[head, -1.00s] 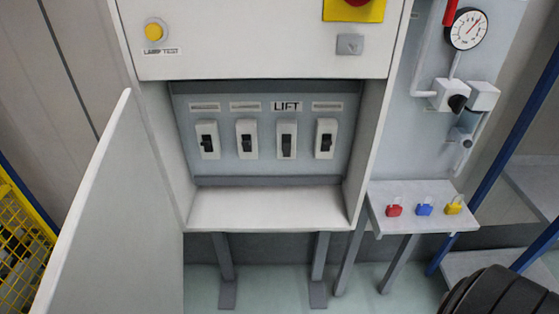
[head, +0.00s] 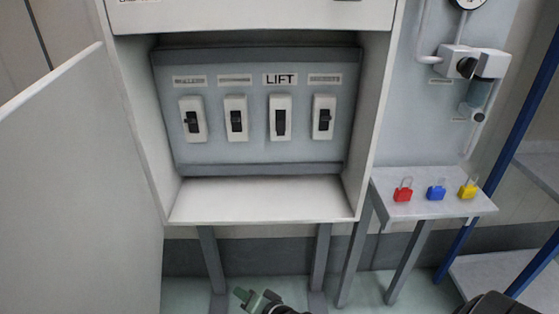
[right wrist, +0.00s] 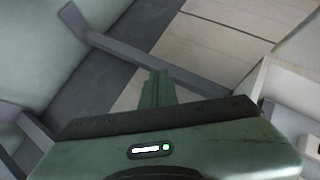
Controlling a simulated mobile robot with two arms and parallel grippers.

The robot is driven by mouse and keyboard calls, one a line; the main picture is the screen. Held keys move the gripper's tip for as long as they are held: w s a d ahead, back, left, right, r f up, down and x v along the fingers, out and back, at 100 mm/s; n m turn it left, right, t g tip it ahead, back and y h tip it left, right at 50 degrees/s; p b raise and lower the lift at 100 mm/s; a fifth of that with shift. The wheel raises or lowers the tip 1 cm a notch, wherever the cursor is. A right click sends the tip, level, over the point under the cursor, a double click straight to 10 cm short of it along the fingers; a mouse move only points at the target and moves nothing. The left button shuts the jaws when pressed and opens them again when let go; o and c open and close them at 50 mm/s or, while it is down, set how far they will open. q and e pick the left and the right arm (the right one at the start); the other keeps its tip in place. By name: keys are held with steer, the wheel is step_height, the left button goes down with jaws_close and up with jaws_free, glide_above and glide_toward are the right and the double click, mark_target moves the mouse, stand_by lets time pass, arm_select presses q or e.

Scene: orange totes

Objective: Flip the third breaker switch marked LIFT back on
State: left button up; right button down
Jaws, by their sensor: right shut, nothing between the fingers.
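The third breaker switch (head: 280,118), under the LIFT label (head: 281,79), sits in the recessed panel of the open cabinet. Its black lever looks longer and lower than the levers of the other switches. The other breakers, first (head: 192,119), second (head: 236,118) and fourth (head: 323,117), are in the same row. My right gripper (head: 243,294) shows at the bottom of the head view, below the cabinet and apart from the switches. In the right wrist view its green fingers (right wrist: 157,88) are together and empty. My left gripper is not in view.
The open cabinet door (head: 75,180) stands at the left. A ledge (head: 262,200) juts out below the switches. At the right, a small shelf (head: 440,205) holds red (head: 403,193), blue (head: 436,192) and yellow (head: 468,190) padlocks, beneath pipework (head: 470,65).

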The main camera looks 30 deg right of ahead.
steer(key=w+r+m+t+b, duration=0.1)
steer(key=w+r+m+t, duration=0.25)
steer(key=r, duration=0.45)
steer(key=m+t+h+b, duration=0.2)
steer(key=m+t+h, duration=0.4)
steer(key=m+h, duration=1.65)
glide_toward(281, 128)
steer(key=s+a+f+m+y, duration=0.1)
steer(key=s+f+m+y, duration=0.15)
steer(key=m+y, duration=0.35)
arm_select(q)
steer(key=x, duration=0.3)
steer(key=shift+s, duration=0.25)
arm_select(e)
steer(key=shift+s+a+r, duration=0.1)
steer(key=shift+s+a, duration=0.1)
steer(key=shift+s, duration=0.25)
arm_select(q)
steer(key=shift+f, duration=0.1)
